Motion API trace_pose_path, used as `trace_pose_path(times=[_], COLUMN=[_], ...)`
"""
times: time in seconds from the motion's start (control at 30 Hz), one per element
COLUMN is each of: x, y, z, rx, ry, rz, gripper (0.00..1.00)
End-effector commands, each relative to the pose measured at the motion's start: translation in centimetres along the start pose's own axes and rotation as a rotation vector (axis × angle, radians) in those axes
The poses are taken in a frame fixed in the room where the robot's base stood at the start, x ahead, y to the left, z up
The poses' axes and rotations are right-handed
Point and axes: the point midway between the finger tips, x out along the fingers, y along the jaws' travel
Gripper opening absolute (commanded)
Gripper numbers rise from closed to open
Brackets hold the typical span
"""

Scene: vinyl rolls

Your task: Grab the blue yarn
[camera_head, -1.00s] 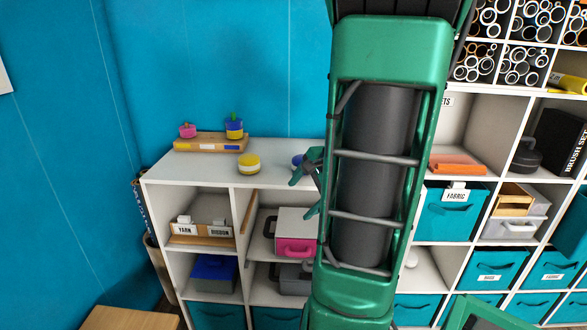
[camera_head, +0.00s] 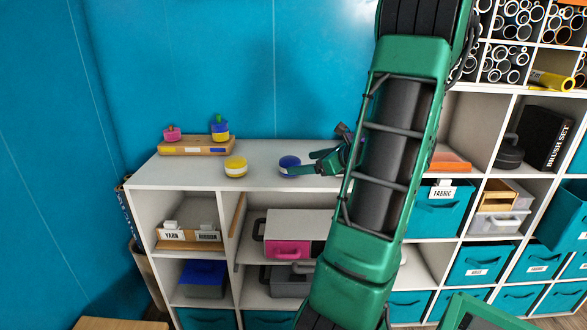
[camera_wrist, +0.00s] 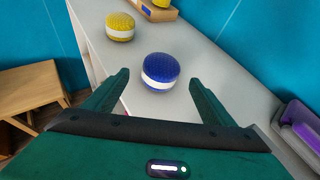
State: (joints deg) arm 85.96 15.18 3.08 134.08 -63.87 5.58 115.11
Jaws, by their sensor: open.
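The blue yarn (camera_head: 289,164) is a round blue ball with a white band, standing on the white shelf top. It also shows in the wrist view (camera_wrist: 160,71), just beyond and between the fingertips. My gripper (camera_head: 316,162) is open and level with the shelf top, to the right of the yarn in the head view. In the wrist view my gripper (camera_wrist: 158,82) has its two green fingers spread, with nothing held between them. I cannot tell whether a finger touches the yarn.
A yellow yarn ball (camera_head: 235,166) stands left of the blue one. A wooden rack (camera_head: 197,146) with pegs and spools is at the back left against the blue wall. A purple object (camera_wrist: 300,128) lies at the right in the wrist view. A wooden stool (camera_wrist: 35,95) stands left of the shelf.

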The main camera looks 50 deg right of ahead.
Motion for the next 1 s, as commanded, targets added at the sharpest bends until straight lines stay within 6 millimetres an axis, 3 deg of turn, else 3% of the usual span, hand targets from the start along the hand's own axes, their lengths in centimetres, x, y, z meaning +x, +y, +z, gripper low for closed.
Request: trace_pose_path(times=[0.2, 0.4, 0.73, 1.0], x=[1.5, 4.5, 7.0, 10.6], y=[0.1, 0.4, 0.5, 0.8], z=[1.0, 1.2, 1.4, 1.6], rx=[0.099, 0.100, 0.097, 0.097], ry=[-0.049, -0.049, -0.049, -0.049], rz=[0.025, 0.028, 0.026, 0.027], gripper=[0.78, 0.78, 0.78, 0.78])
